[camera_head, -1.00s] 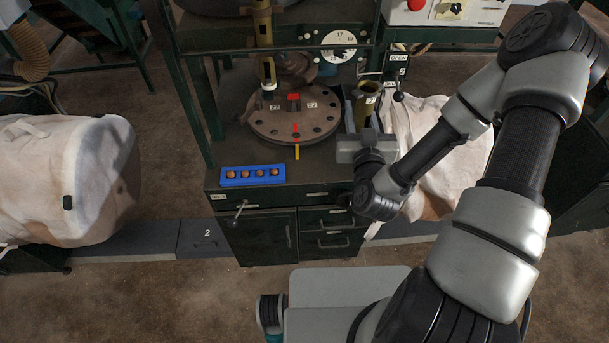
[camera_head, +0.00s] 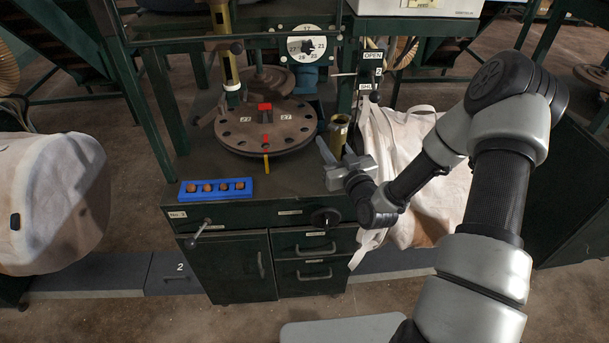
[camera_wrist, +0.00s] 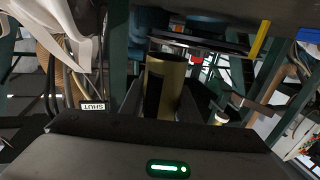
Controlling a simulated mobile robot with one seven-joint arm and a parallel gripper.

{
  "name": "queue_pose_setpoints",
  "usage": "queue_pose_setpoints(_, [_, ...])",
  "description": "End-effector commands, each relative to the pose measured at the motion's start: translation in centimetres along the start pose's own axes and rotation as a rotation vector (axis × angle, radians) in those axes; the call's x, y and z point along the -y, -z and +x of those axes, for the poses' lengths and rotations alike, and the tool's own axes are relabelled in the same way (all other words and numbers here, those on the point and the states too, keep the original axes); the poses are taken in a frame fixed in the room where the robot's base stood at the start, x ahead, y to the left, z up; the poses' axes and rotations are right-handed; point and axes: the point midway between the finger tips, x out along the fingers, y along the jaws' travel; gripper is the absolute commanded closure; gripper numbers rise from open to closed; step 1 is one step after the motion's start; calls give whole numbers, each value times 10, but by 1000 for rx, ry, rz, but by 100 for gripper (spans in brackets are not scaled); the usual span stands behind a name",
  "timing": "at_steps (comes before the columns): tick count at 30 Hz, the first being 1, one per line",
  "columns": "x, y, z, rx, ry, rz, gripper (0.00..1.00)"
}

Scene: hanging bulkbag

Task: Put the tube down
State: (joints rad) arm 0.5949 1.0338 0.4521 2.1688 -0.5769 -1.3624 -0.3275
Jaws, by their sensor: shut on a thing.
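The brass tube (camera_head: 338,133) stands upright near the bench's right edge, right of the round turntable. It also shows large in the middle of the wrist view (camera_wrist: 167,84), with its open rim uppermost. My gripper (camera_head: 336,150) is shut on the tube, with a finger on either side of it in the wrist view (camera_wrist: 160,104). The gripper reaches in from the front right. The tube's lower end is hidden by my gripper, so I cannot tell whether it touches the bench.
The turntable (camera_head: 240,138) has holes around its rim and a red block (camera_head: 264,108). A blue tray (camera_head: 217,189) holding several round brown things lies at the bench's front left. A white bulk bag (camera_head: 440,170) hangs right of the bench; another (camera_head: 45,205) is at left.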

Motion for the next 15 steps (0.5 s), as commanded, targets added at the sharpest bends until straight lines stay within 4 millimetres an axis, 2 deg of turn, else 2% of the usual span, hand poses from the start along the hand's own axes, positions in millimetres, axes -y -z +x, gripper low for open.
queue_pose_setpoints(1, [0, -11, 0, 1, 0, 3, 99])
queue_pose_setpoints(3, [1, -20, 0, 0, 0, 2, 99])
queue_pose_setpoints(8, [0, -30, 0, -2, 0, 0, 99])
queue_pose_setpoints(15, [1, -62, 0, -1, 0, 2, 99])
